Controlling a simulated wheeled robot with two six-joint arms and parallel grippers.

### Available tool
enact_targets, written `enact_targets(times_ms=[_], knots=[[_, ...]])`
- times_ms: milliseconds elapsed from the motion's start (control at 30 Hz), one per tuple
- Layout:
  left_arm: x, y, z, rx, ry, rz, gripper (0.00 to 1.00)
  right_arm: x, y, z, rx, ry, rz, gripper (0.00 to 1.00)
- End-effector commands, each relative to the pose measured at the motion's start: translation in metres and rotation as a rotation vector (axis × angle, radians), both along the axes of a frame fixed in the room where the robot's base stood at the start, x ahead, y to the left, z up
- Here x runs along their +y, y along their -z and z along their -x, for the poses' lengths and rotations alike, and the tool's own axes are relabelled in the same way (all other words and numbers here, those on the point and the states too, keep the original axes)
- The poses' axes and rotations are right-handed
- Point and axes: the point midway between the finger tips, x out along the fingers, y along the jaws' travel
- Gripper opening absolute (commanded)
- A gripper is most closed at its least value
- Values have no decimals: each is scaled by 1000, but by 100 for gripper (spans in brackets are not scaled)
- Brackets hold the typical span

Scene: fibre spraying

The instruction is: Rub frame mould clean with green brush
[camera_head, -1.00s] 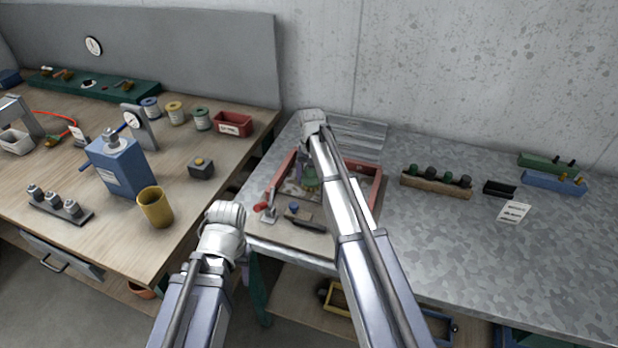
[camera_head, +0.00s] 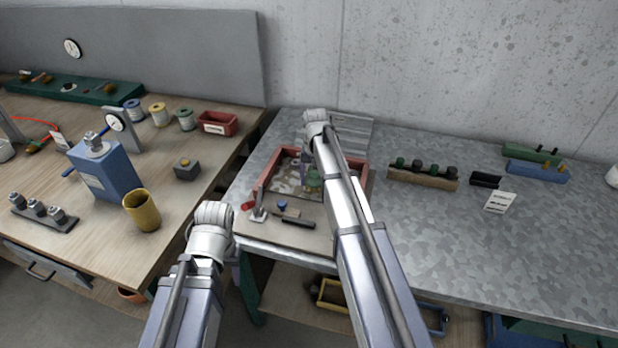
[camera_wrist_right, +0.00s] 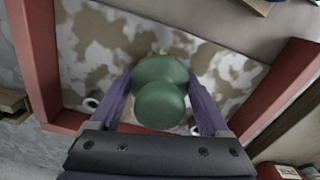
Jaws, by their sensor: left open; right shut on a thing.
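The frame mould is a red-walled frame (camera_head: 263,182) on the metal bench. It also shows in the right wrist view (camera_wrist_right: 34,62). Its pale floor carries brown blotches (camera_wrist_right: 95,45). My right gripper (camera_wrist_right: 160,92) is shut on the green brush (camera_wrist_right: 158,100), which shows a rounded green handle between the purple fingers. The brush is over the mould floor; its bristles are mostly hidden under the handle, so contact cannot be told. In the head view my right arm partly covers the mould and brush (camera_head: 314,180). My left gripper (camera_head: 212,215) is empty, in front of the benches, apart from everything.
A red-handled clamp (camera_head: 257,210) and a dark bar (camera_head: 297,221) stand at the mould's front. A wooden block with knobs (camera_head: 423,177) lies to the right. A yellow cup (camera_head: 143,211) stands on the wooden bench. The metal bench's right front is clear.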

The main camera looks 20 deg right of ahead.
Motion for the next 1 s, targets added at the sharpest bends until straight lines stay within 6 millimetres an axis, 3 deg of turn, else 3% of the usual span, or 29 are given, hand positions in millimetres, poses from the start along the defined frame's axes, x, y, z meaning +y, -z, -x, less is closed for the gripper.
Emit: enact_targets(times_ms=[1000], knots=[[0,2,0,0,0,0,50,-37,2,26,0,0,1,35]])
